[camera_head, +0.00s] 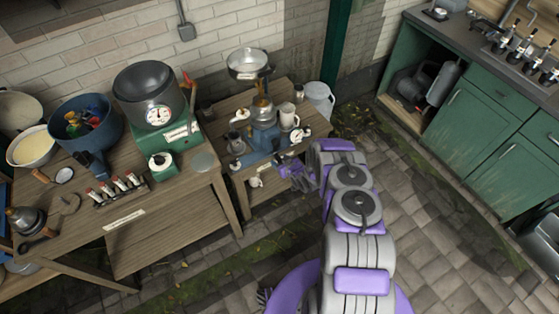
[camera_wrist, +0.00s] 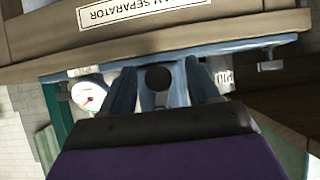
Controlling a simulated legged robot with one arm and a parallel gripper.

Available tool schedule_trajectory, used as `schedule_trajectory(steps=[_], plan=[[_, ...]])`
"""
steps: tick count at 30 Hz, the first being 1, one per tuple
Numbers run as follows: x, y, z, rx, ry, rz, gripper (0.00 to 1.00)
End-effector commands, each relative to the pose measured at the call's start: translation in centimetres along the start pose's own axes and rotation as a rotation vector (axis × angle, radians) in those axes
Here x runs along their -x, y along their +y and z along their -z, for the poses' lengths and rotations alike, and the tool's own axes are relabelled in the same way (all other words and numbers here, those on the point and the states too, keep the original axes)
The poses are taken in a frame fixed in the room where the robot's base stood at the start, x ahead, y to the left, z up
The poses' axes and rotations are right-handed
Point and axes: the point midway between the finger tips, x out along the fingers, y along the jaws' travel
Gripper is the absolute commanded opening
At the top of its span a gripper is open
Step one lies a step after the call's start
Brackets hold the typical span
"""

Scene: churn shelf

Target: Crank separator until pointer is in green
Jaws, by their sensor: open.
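The separator (camera_head: 263,138) is a blue machine on the small wooden table, with a metal bowl (camera_head: 249,64) above it. A round white dial (camera_head: 297,136) is at its right side. In the wrist view the dial (camera_wrist: 88,97) shows at left with a red pointer and a green part; I cannot tell whether the pointer is in the green. My gripper (camera_head: 291,172) is in front of the separator at the table's front edge. It is open in the wrist view (camera_wrist: 160,88), facing blue metal with a dark round part. I cannot clearly make out the crank.
A wooden bench (camera_head: 190,180) at left carries a green scale (camera_head: 168,137), a blue pot (camera_head: 86,122) and a rack of small bottles. A white pail (camera_head: 319,97) stands right of the small table. Green cabinets (camera_head: 482,150) stand at right. The paved floor between is clear.

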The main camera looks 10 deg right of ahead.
Motion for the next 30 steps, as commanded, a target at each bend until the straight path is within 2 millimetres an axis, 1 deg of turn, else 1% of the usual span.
schedule_trajectory(steps=[5,24,30], plan=[[1.4,0.0,0.3,0.0,0.003,0.0,0.61],[6.0,0.1,0.1,-0.001,0.001,-0.001,0.61],[6.8,0.0,0.1,0.001,0.001,-0.001,0.61]])
